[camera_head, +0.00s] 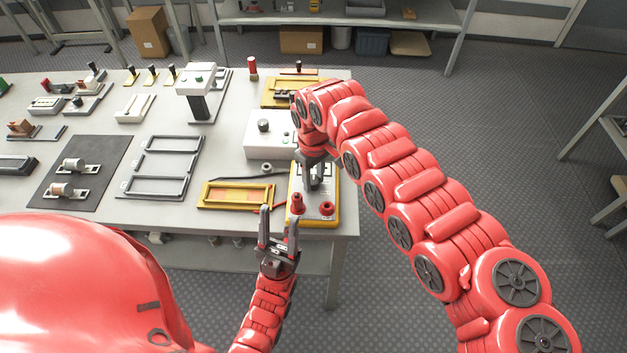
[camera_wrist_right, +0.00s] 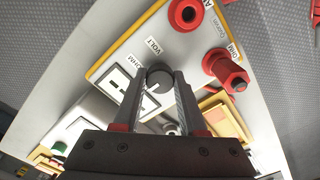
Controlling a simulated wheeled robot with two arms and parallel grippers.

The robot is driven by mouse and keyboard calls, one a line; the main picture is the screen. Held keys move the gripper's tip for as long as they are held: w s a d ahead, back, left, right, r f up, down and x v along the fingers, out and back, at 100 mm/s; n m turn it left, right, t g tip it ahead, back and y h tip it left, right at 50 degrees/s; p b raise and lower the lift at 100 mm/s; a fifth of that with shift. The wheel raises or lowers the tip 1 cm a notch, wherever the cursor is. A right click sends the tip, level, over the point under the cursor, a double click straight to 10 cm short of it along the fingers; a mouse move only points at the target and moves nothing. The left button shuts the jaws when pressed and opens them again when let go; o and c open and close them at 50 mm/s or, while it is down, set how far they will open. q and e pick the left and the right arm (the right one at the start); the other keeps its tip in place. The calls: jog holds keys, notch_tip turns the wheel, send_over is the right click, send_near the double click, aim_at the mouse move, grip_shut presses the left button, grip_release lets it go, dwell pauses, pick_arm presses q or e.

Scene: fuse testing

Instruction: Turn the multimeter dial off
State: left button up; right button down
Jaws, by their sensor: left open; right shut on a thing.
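The multimeter (camera_head: 331,195) has a white face with a yellow rim and lies at the table's front right corner. Its grey round dial (camera_wrist_right: 158,76) shows in the right wrist view, beside the words VOLT and OHM. My right gripper (camera_head: 313,185) reaches down over the multimeter and is shut on the dial, one finger on each side; it also shows in the right wrist view (camera_wrist_right: 157,88). The dial's exact setting is hard to read. My left gripper (camera_head: 278,212) is open and empty, near the table's front edge, left of the multimeter. The display (camera_wrist_right: 118,92) is partly hidden by my right gripper.
A red plug (camera_wrist_right: 226,72) stands up from the multimeter beside a red socket (camera_wrist_right: 186,14). A yellow tray (camera_head: 203,196) lies to the left, with a grey rack (camera_head: 186,153) beyond it. A white box with a black knob (camera_head: 263,126) stands behind.

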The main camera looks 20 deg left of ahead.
aim_at(313, 180)
dwell(0.4)
jog(key=shift+c, duration=2.3)
grip_release()
jog(key=shift+r, duration=0.35)
notch_tip(313, 180, up, 17)
jog(key=b, duration=0.3)
jog(key=shift+f, duration=0.15)
